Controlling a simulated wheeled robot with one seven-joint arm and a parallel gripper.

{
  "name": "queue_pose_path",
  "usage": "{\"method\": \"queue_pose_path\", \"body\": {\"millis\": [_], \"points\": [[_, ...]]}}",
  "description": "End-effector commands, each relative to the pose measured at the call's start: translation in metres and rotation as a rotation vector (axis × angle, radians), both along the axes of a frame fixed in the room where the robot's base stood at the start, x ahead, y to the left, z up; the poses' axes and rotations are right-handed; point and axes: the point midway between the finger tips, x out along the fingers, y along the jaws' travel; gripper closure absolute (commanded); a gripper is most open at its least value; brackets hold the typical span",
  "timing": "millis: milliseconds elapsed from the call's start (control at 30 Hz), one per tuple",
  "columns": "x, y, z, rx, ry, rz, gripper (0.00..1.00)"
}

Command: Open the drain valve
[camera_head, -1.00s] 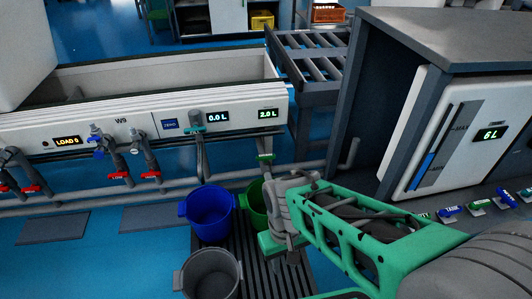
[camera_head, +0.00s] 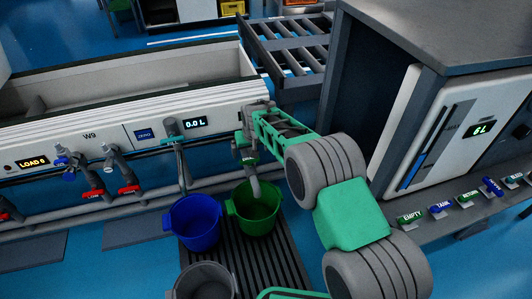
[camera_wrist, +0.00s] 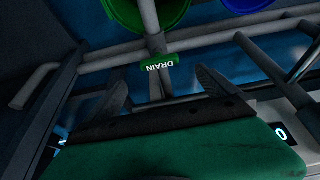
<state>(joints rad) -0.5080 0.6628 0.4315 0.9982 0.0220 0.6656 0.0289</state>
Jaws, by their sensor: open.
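The drain valve's green handle (camera_wrist: 160,61), marked DRAIN, shows in the wrist view across a grey pipe (camera_wrist: 149,18). The lettering appears upside down there. My gripper (camera_wrist: 145,76) is open, its two dark fingers spread to the left and right of the pipe, with the handle near the fingertips. I see no contact between fingers and handle. In the head view my gripper (camera_head: 243,147) is at the right end of the white W9 trough (camera_head: 90,137), above the green bucket (camera_head: 262,222). The arm hides most of the valve there.
A blue bucket (camera_head: 195,232) stands left of the green one, and a grey bucket (camera_head: 205,284) stands in front, on a dark grate (camera_head: 258,268). Red-handled valves (camera_head: 129,190) line the trough's front. A grey cabinet (camera_head: 430,35) stands at the right.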

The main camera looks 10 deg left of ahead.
Motion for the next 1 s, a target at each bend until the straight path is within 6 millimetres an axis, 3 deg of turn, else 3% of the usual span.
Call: {"method": "queue_pose_path", "body": {"millis": [400,767,1000], "points": [[0.026,0.005,-0.067,0.004,-0.002,-0.014,0.02],[0.03,0.008,-0.073,0.005,-0.002,-0.013,0.02],[0.029,0.009,-0.073,0.004,-0.002,-0.012,0.21]]}}
